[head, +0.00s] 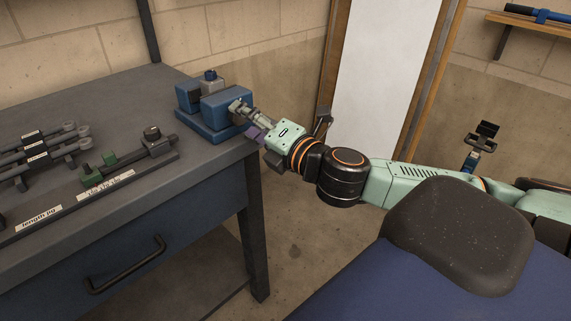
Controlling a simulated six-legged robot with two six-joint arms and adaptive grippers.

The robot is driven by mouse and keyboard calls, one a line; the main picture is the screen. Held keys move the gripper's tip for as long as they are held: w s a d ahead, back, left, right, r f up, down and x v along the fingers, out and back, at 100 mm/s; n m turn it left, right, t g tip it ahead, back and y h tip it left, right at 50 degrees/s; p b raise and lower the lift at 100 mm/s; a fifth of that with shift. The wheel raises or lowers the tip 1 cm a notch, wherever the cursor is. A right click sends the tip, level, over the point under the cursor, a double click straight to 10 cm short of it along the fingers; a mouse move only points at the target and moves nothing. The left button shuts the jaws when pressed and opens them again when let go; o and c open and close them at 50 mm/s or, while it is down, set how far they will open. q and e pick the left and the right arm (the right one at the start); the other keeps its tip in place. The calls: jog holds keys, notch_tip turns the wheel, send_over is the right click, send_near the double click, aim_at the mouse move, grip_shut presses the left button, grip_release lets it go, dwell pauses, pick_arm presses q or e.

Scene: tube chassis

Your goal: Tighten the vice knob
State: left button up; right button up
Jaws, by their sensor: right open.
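The blue vice (187,98) stands at the far right corner of the grey workbench. A small dark blue part shows on its top. My right gripper (248,121) reaches in from the right at the vice's right front side. Its fingers are open, with grey metal and purple parts showing close to the vice. The vice knob cannot be told clearly from the fingers there, so I cannot tell whether they are around it or touching it. My left gripper is not in view.
The workbench (110,95) holds a labelled jig (108,184) with green blocks and a dark clamp, and several grey rods with ring ends (45,150) at the left. A drawer handle (125,266) sticks out in front. Bare floor lies right of the bench. A wall shelf is at upper right.

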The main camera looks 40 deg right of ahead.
jog(key=n+b, duration=0.2)
jog(key=n, duration=0.1)
jog(key=shift+f, duration=0.15)
jog(key=shift+n+b, duration=0.3)
jog(key=shift+n, duration=1.3)
